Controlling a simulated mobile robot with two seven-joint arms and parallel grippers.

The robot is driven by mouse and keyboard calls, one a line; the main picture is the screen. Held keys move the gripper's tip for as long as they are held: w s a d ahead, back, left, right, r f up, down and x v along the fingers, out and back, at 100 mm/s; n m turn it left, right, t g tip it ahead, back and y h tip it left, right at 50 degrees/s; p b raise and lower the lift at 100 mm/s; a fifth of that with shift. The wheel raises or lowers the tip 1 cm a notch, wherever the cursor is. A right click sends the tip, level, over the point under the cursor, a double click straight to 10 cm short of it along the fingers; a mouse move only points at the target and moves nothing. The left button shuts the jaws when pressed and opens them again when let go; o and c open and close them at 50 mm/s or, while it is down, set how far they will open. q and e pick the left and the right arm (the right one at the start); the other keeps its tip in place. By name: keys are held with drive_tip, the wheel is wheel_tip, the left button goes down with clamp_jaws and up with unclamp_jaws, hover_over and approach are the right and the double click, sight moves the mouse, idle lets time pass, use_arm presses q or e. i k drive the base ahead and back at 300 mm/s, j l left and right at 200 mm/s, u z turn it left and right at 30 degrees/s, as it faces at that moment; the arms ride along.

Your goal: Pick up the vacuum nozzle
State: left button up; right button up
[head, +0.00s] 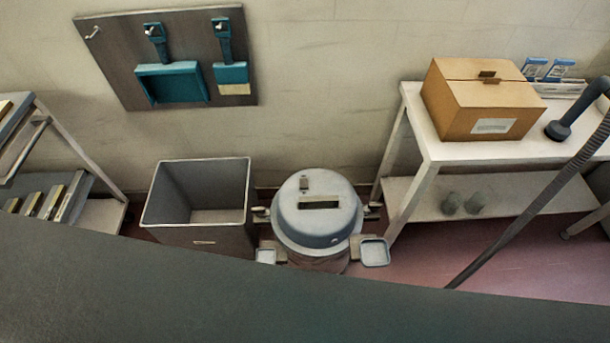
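The vacuum nozzle (558,130) is a dark blue-grey round head on a thick tube. It rests on the white table (428,148) at the right, near the table's front edge and to the right of a cardboard box. Its tube slants up to the right and leaves the picture at the right edge. A dark ribbed hose (535,208) runs from the right edge down to the left, in front of the table, and passes behind the dark surface in the foreground. Neither of my grippers shows in the head view.
A large dark surface (250,300) fills the foreground. Behind it stand a grey open bin (195,235) and a round lidded canister (318,222). The cardboard box (470,105) sits left of the nozzle. A wall board (120,60) holds a teal dustpan and brush.

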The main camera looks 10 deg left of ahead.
sight(557, 131)
drive_tip(key=z, duration=1.3)
drive_tip(key=i+l, duration=0.35)
drive_tip(key=i+l+u, duration=0.15)
drive_tip(key=i+l, duration=0.45)
drive_tip(key=i+l+u, duration=0.1)
drive_tip(key=i+l, duration=0.2)
drive_tip(key=l, duration=0.15)
drive_tip(key=i+l+u, duration=0.1)
drive_tip(key=i+l, duration=0.5)
drive_tip(key=l, duration=0.2)
drive_tip(key=i+l+u, duration=0.15)
drive_tip(key=l, duration=0.3)
drive_tip(key=i+l, duration=0.4)
